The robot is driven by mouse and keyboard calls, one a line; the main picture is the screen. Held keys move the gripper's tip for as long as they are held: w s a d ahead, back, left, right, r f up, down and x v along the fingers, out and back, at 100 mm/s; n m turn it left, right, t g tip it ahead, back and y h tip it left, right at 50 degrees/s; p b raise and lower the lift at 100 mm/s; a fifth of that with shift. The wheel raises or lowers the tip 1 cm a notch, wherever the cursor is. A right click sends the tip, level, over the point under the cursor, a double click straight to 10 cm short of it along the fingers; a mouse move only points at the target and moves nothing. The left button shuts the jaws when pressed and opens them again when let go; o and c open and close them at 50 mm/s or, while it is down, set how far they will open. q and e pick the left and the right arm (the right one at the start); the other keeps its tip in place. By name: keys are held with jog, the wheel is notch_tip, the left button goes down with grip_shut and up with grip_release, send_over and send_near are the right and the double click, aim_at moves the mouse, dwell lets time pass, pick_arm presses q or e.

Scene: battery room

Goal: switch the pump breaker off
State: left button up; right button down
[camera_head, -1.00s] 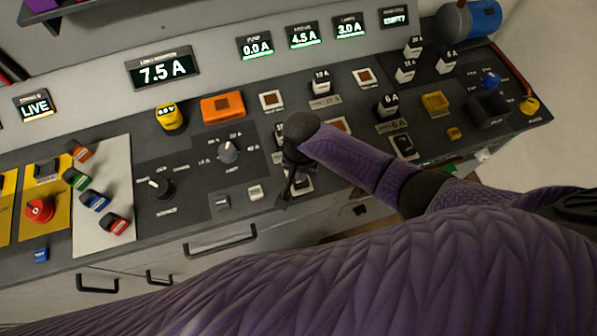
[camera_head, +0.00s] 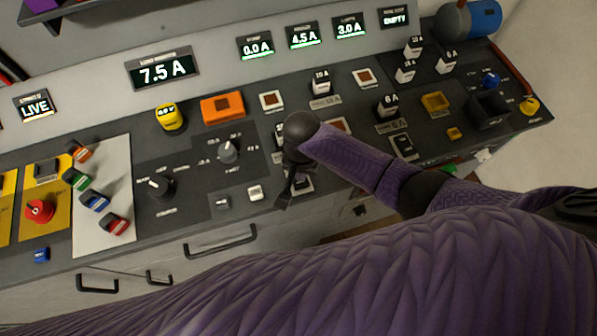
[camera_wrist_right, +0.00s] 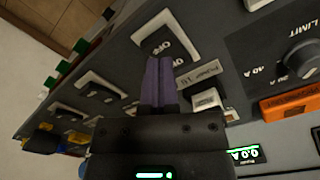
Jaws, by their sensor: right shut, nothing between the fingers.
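The pump breaker (camera_wrist_right: 168,38) is a dark rocker in a pale frame, with "OFF" lettering, in the right wrist view. A label reading "PUMP" (camera_wrist_right: 198,77) lies beside it. In the head view the breaker (camera_head: 303,184) is mostly hidden behind my right gripper (camera_head: 285,199). My right gripper is shut and empty; in the wrist view its purple fingertips (camera_wrist_right: 159,62) overlap the breaker's lower edge. I cannot tell whether they touch it. The pump display (camera_head: 256,47) reads 0.0 A. My left gripper is out of view.
Other rockers (camera_head: 404,146), white-framed buttons (camera_head: 365,78) and an orange block (camera_head: 222,107) crowd the console around the gripper. Knobs (camera_head: 229,151) sit to its left. Drawer handles (camera_head: 220,241) stick out below the front edge.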

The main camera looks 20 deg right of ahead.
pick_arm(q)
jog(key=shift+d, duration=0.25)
pick_arm(e)
jog(key=shift+f, duration=0.2)
pick_arm(q)
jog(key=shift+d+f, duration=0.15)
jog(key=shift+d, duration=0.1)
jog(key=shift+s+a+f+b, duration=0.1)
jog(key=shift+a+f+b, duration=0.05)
jog(key=shift+b, duration=0.15)
pick_arm(e)
jog(key=shift+f, duration=0.25)
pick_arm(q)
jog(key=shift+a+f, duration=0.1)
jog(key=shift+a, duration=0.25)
pick_arm(e)
jog(key=shift+f, duration=0.2)
pick_arm(q)
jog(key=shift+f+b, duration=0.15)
jog(key=shift+b, duration=0.15)
pick_arm(e)
jog(key=shift+f, duration=0.25)
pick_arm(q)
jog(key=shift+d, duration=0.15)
